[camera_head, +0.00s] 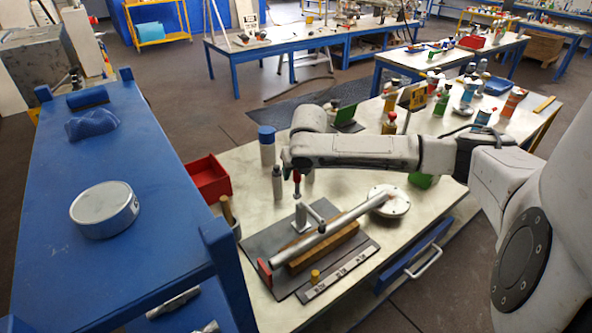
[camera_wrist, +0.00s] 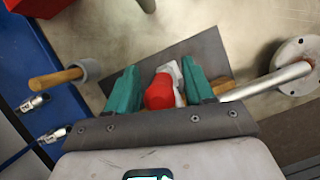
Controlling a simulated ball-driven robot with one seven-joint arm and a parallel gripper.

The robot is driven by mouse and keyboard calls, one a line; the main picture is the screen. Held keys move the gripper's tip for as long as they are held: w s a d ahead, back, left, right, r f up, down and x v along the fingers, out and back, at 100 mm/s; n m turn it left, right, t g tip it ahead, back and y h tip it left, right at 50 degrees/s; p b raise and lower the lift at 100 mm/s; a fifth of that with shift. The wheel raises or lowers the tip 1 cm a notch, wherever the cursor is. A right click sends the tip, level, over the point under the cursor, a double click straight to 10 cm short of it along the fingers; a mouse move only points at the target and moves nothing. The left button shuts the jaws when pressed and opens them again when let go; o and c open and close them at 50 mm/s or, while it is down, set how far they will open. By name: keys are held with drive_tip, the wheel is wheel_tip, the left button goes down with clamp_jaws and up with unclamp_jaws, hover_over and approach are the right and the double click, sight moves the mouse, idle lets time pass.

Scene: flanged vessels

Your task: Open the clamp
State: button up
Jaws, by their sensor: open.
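The clamp (camera_head: 300,214) stands on a dark plate on the white bench, its upright lever topped by a red handle (camera_head: 297,178). A grey pipe (camera_head: 325,235) with a round flange (camera_head: 389,201) runs beside it over a wooden block (camera_head: 330,249). In the wrist view, the red handle (camera_wrist: 159,92) lies between the two green fingers of my gripper (camera_wrist: 160,68). The fingers are open, one on each side, with gaps visible. The pipe (camera_wrist: 265,82) shows to their right. In the head view my arm hides most of the gripper, above the clamp.
A blue-lidded container (camera_head: 267,147) and a grey bottle (camera_head: 277,184) stand behind the clamp. A red bin (camera_head: 208,178) is at the left bench edge. A pot with a wooden handle (camera_wrist: 57,79) is left of the gripper. A blue shelf (camera_head: 150,170) fills the left.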

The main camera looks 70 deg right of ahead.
drive_tip(key=shift+f, duration=0.2)
clamp_jaws()
idle(0.4)
